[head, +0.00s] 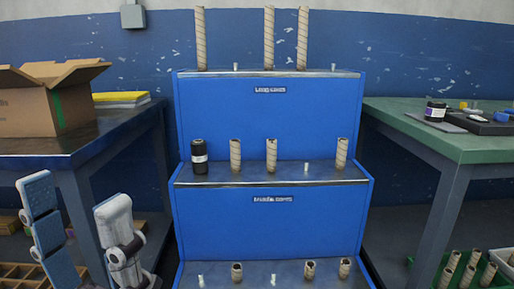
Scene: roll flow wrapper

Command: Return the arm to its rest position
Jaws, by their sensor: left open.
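My left gripper (75,197) is at the lower left of the head view. Its two pale, padded fingers point up and stand wide apart, with nothing between them. It is in front of the left table, to the left of the blue stepped rack (265,130) and apart from it. The rest of the left arm is cut off by the bottom edge. My right gripper is not in view.
The left table (40,148) carries an open cardboard box (40,108). A green-topped table (450,140) stands right. A crate of tubes (480,275) sits at lower right.

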